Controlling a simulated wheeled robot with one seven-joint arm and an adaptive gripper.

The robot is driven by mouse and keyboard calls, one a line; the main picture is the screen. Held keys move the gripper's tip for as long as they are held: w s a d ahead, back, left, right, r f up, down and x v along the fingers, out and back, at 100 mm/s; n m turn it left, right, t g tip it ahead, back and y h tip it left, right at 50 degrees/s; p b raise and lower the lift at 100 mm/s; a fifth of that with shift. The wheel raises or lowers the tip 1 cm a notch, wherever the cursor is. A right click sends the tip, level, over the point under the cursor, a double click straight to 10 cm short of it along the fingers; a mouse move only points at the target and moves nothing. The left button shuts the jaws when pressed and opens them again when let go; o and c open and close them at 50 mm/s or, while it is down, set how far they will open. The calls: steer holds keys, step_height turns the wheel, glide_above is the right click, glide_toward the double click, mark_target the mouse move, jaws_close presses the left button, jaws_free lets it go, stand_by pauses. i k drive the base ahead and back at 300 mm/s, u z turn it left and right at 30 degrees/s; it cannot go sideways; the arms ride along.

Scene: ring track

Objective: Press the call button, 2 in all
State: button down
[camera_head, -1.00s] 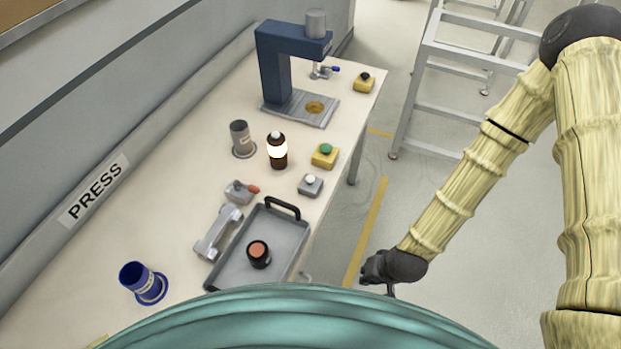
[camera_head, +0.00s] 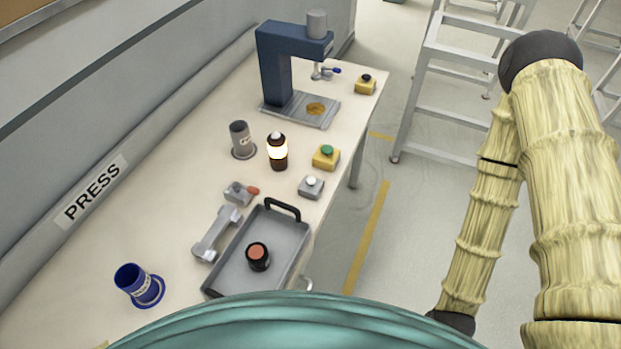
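Three push buttons stand on the table, and no readable label tells which is the call button. A grey box with a white button (camera_head: 311,186) sits near the right edge. A yellow box with a green button (camera_head: 326,156) is just behind it. A yellow box with a black button (camera_head: 366,84) is at the far right corner. My gripper is out of view; only the dark wrist at the end of my arm shows at the bottom, right of the table, away from all the buttons.
On the table (camera_head: 185,200) are a blue press (camera_head: 275,70), a lit black lamp (camera_head: 277,153), a grey cup (camera_head: 241,140), a lever box (camera_head: 238,193), a grey handle (camera_head: 216,235), a tray (camera_head: 285,235) with a red-topped piece, and a blue cup (camera_head: 139,285). A ladder (camera_head: 430,90) stands right.

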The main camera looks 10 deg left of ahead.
mark_target(310, 180)
steer(key=k, duration=1)
steer(key=z, duration=0.95)
steer(key=i, duration=1.15)
steer(key=u, duration=2.3)
